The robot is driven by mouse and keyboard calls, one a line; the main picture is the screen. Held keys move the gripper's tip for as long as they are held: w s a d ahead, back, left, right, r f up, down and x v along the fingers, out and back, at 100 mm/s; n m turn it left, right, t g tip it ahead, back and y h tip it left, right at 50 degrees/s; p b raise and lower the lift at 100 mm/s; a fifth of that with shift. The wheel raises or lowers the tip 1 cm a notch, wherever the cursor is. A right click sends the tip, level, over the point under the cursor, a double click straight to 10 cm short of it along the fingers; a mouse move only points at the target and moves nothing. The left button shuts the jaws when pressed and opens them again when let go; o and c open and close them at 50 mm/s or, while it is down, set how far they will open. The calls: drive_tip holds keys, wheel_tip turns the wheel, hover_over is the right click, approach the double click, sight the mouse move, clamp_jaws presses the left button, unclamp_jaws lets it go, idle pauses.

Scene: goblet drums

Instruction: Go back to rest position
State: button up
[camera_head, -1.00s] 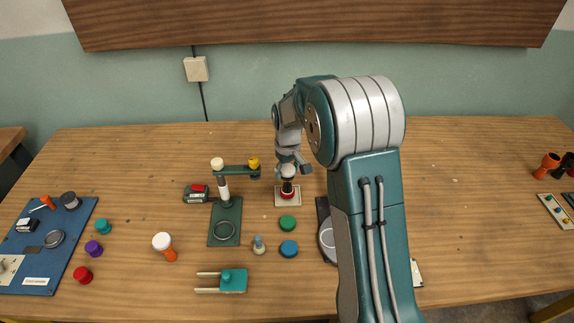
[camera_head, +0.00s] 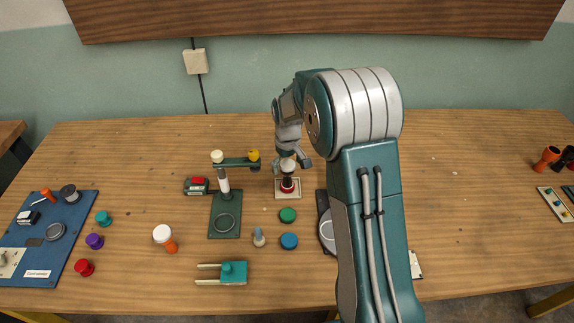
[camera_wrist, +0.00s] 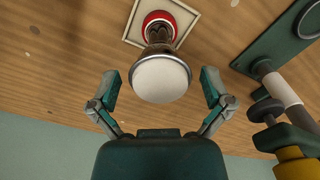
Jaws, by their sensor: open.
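My gripper (camera_wrist: 160,92) is open, its two fingers spread to either side below a goblet-shaped drum (camera_wrist: 160,78) in the wrist view. The drum has a white round head, a dark body and a red base, and stands on a pale square plate (camera_wrist: 132,38). In the head view my gripper (camera_head: 291,162) hangs just above and behind the drum (camera_head: 287,182), with a finger to the right of its head. The drum stands upright on the plate (camera_head: 279,194). I cannot tell whether the fingers touch it.
A green stand with an arm (camera_head: 225,200) is left of the drum. A white-topped orange drum (camera_head: 163,235) and a teal clamp-like block (camera_head: 233,273) are nearer.

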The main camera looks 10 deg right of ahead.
drive_tip(key=shift+r, duration=0.15)
drive_tip(key=shift+r, duration=3.4)
drive_tip(key=s+r+m+t, duration=0.2)
drive_tip(key=s+r+t, duration=0.1)
drive_tip(key=s+r, duration=1.05)
drive_tip(key=s+r+m+t, duration=0.1)
drive_tip(key=s+t, duration=0.1)
drive_tip(key=s, duration=1.4)
drive_tip(key=shift+s+m+t, duration=0.3)
drive_tip(key=shift+s+m, duration=0.1)
